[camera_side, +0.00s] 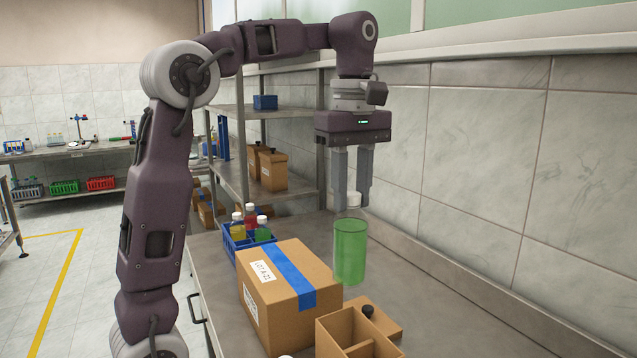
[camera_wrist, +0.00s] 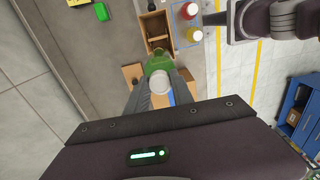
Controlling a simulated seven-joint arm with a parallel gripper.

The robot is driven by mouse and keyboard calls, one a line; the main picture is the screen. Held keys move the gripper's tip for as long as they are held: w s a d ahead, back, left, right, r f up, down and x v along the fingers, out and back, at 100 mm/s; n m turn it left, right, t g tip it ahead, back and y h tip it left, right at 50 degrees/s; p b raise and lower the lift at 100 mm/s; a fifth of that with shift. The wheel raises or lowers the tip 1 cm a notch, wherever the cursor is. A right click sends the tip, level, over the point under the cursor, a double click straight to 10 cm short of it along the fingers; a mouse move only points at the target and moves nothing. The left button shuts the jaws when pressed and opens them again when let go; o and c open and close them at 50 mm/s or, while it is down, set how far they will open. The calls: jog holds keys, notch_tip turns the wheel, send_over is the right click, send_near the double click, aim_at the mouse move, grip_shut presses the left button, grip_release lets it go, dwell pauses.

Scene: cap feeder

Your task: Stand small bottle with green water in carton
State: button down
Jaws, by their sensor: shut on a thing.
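My gripper (camera_side: 353,205) points straight down and is shut on the white cap of a clear bottle with green water (camera_side: 350,252). The bottle hangs upright, apparently in the air above the bench. In the wrist view the bottle (camera_wrist: 159,62) shows beyond its white cap, between the fingers. The open carton (camera_side: 334,336), brown with divider walls, stands at the bottom of the side view, below and nearer than the bottle. It also shows in the wrist view (camera_wrist: 144,34), beyond the bottle. Much of its inside is hidden in the side view.
A closed carton with blue tape (camera_side: 262,291) stands left of the open one. Behind it is a blue crate (camera_side: 232,246) with several white-capped bottles. A small black-topped thing (camera_side: 368,311) is by the open carton. The bench at right (camera_side: 440,320) is clear, beside the tiled wall.

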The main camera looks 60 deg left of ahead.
aim_at(348, 263)
jog(key=shift+s+a+f, duration=0.1)
jog(key=shift+f, duration=4)
jog(key=shift+f, duration=2.3)
notch_tip(348, 263, down, 7)
jog(key=shift+f, duration=0.1)
jog(key=shift+f, duration=1.4)
